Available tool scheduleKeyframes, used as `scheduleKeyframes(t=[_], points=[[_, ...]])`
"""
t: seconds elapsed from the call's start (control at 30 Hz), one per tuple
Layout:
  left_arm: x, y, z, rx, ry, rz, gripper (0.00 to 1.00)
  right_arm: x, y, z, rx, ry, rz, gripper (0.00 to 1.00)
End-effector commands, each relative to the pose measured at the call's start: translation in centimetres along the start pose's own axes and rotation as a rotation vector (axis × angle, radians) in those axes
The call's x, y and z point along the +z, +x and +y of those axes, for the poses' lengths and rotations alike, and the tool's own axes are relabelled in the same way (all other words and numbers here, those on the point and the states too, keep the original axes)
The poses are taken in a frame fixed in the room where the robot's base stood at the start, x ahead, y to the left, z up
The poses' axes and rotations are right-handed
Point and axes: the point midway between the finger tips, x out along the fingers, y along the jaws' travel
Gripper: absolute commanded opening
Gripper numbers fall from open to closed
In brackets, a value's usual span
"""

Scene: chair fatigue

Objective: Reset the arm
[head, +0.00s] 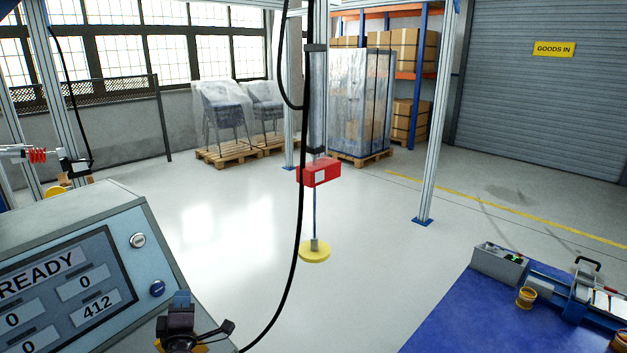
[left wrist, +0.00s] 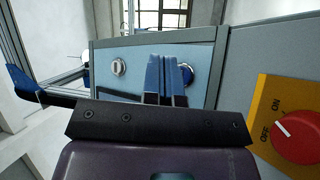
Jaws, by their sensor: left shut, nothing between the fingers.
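The control box (head: 130,215) stands at the lower left. Its screen (head: 70,290) reads READY, with 0, 0, 412 and 0 below. A pale button (head: 138,240) and a blue button (head: 157,288) sit right of the screen. My left gripper (head: 181,299) is shut and empty, close to the blue button in the head view. In the left wrist view its blue fingers (left wrist: 166,80) point at the panel and partly cover the blue button (left wrist: 187,73). Contact cannot be told. The pale button (left wrist: 118,67) is clear of them. My right gripper is out of view.
A vertical cylinder with a red block (head: 318,172) and yellow disc (head: 314,251) hangs mid-view. A black cable (head: 301,200) curves down before it. A red rotary switch (left wrist: 297,137) is right in the wrist view. A blue-topped bench (head: 450,310) stands lower right.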

Motion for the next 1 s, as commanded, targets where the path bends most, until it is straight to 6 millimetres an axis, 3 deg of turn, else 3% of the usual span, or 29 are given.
scheduleKeyframes(t=[0.23,0.4,0.67,1.0], points=[[3.6,-0.4,3.7,0.111,0.307,-0.208,0.00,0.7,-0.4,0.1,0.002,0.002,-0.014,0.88],[5.4,-3.2,3.8,0.147,0.567,-0.343,0.00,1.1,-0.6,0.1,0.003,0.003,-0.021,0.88],[5.8,-10.2,0.3,0.115,0.971,-0.536,0.00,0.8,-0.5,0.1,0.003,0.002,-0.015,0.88],[2.8,-21.7,-5.2,-0.011,1.360,-0.743,0.00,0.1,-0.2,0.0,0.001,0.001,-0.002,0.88]])
